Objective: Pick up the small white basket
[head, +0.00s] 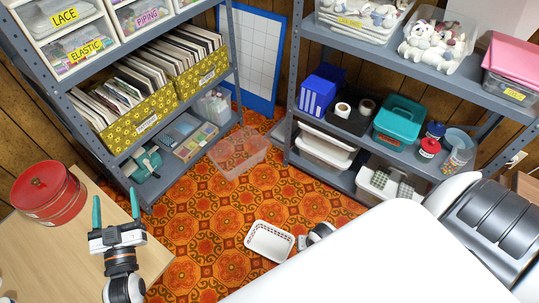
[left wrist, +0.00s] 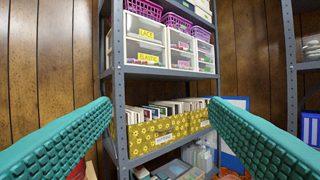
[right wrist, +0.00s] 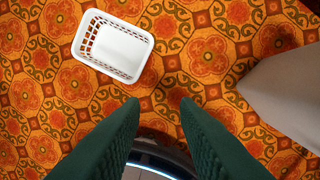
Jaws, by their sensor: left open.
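The small white basket (head: 269,243) stands upright and empty on the orange patterned floor in the head view. It also shows whole in the right wrist view (right wrist: 113,46), at the upper left, beyond the fingertips. My right gripper (right wrist: 158,103) is open and empty, apart from the basket. In the head view it is mostly hidden behind my white body, just right of the basket. My left gripper (head: 116,207) is open and empty over the wooden table, with its fingers pointing toward the shelves in the left wrist view (left wrist: 160,105).
A clear bin (head: 239,153) stands on the floor between the left shelf unit (head: 146,193) and the right shelf unit (head: 325,175). A red tin (head: 46,192) is on the wooden table (head: 70,255). Floor around the basket is clear.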

